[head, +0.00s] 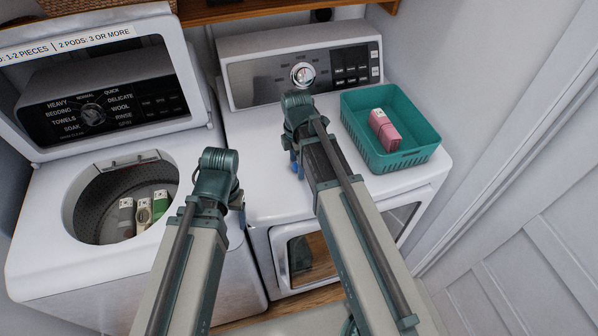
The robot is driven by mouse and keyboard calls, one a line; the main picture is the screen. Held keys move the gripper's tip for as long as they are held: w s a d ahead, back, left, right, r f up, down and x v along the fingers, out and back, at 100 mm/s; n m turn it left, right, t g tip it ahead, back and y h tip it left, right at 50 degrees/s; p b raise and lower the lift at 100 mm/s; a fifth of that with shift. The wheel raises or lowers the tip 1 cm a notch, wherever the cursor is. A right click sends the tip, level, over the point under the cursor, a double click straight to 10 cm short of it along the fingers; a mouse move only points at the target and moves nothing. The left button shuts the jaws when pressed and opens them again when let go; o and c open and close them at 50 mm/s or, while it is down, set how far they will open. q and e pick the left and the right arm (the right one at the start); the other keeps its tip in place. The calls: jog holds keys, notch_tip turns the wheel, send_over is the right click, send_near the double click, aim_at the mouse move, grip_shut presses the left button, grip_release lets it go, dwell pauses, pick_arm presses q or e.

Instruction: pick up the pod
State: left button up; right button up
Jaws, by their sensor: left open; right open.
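I cannot make out anything that is clearly a pod. My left gripper (241,215) hangs in front of the gap between the two machines, mostly hidden behind its own wrist; it is open and nothing shows in it. My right gripper (295,165) is over the dryer top (255,180), left of the teal basket (405,157); it is open, partly hidden by its arm, and nothing shows in it. A pink bundle with a pale label (384,130) lies in the basket.
The washer (35,225) stands at left with its lid (190,75) raised. A white, a grey and a green item (160,203) sit in its drum. A printed sign on the lid mentions pieces and pods. A wall closes the right side. The dryer top's front left is clear.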

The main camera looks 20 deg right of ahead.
grip_shut()
dwell(0.4)
jog(key=shift+r, duration=0.15)
